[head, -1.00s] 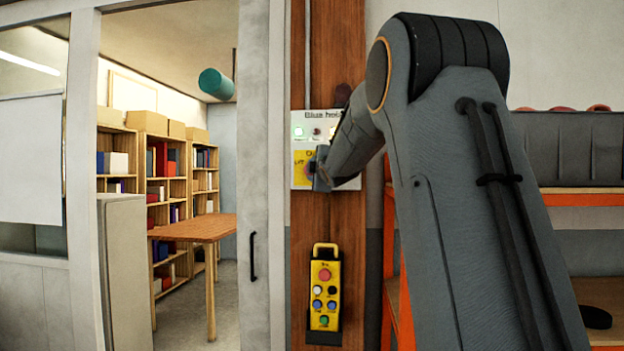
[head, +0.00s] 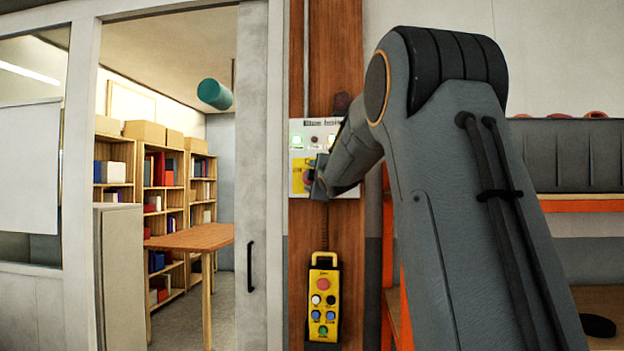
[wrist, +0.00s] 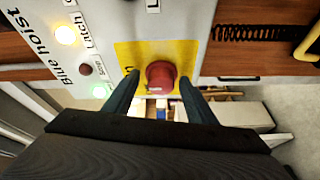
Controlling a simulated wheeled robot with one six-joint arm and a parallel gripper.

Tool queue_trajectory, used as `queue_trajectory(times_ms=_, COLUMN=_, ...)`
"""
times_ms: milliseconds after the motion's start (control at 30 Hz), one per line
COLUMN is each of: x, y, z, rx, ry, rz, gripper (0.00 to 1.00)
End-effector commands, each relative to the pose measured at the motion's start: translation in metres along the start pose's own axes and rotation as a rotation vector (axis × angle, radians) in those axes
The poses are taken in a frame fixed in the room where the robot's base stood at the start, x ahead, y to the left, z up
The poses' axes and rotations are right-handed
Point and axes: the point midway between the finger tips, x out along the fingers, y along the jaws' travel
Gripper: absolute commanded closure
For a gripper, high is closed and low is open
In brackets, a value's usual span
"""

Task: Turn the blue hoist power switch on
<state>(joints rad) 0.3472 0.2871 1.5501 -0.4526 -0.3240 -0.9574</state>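The white control panel labelled "Blue hoist" (wrist: 98,22) is on a wooden post and shows close up in the wrist view. It also shows in the head view (head: 296,126). A round red knob (wrist: 160,74) sits on a yellow plate (wrist: 128,52) on it. My gripper (wrist: 159,78) is open, with one dark fingertip on each side of the knob and a visible gap to each. In the head view my gripper (head: 317,178) is at the panel's lower part and partly hides the yellow plate.
The panel has a lit green lamp (wrist: 99,91), a lit yellowish lamp (wrist: 65,35) and a dark red one (wrist: 85,69). A yellow button pendant (head: 323,298) hangs below on the post. A doorway is left; an orange-framed rack (head: 580,203) is right.

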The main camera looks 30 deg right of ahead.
Motion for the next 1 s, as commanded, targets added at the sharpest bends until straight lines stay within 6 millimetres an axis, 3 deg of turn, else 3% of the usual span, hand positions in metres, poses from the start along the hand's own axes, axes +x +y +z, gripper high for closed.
queue_trajectory(times_ms=267, x=-0.011, y=0.000, z=-0.001, rx=-0.001, ry=0.001, rz=0.000, gripper=0.49)
queue_trajectory(times_ms=700, x=-0.069, y=0.000, z=0.001, rx=0.000, ry=-0.002, rz=0.001, gripper=0.49)
queue_trajectory(times_ms=1000, x=-0.078, y=0.000, z=0.001, rx=-0.001, ry=-0.002, rz=0.000, gripper=0.49)
